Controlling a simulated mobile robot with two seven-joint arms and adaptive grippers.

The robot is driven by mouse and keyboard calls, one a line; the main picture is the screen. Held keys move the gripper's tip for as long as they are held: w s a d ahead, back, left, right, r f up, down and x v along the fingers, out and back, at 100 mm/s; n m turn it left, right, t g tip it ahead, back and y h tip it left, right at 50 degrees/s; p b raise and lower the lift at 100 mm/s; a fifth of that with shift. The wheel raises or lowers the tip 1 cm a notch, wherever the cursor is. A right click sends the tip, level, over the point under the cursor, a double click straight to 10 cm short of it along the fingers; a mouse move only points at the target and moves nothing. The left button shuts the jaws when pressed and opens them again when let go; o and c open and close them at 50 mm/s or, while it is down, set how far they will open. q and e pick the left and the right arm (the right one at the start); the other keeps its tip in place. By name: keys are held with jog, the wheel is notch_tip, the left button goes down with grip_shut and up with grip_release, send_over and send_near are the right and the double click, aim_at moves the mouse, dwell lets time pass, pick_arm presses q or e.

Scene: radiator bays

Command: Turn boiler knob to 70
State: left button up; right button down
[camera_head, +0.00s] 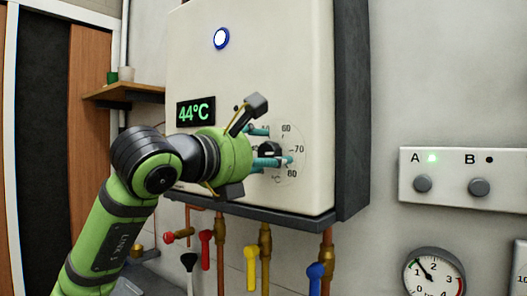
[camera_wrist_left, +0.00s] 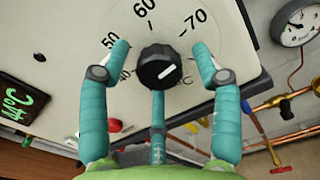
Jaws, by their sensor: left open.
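The boiler (camera_head: 265,60) is a white wall box with a blue-ringed light and a green display (camera_head: 195,111) reading 44°C. The black boiler knob (camera_head: 269,150) sits on a dial whose 60, 70 and 80 marks show in the head view. In the left wrist view the knob (camera_wrist_left: 158,66) has a white mark on its face, on the side to the lower right. My left gripper (camera_head: 266,146) is at the dial. In the left wrist view its teal fingers (camera_wrist_left: 160,52) are open around the knob, with gaps at both sides; a third finger is below. My right gripper is out of view.
Red, yellow and blue valve handles (camera_head: 251,268) hang on copper pipes below the boiler. A switch panel (camera_head: 450,178) with a green light at A and a gauge (camera_head: 434,275) are at the right. A wooden shelf (camera_head: 124,92) holds cups at the left.

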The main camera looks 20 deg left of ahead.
pick_arm(q)
jog(key=c, duration=1.1)
jog(key=shift+f+b, duration=0.2)
jog(key=shift+b, duration=0.15)
jog(key=shift+c, duration=0.2)
jog(key=shift+n+b, duration=0.35)
jog(key=shift+n, duration=0.05)
jog(key=shift+r, duration=0.1)
jog(key=o, duration=1.1)
jog(key=shift+o, duration=0.2)
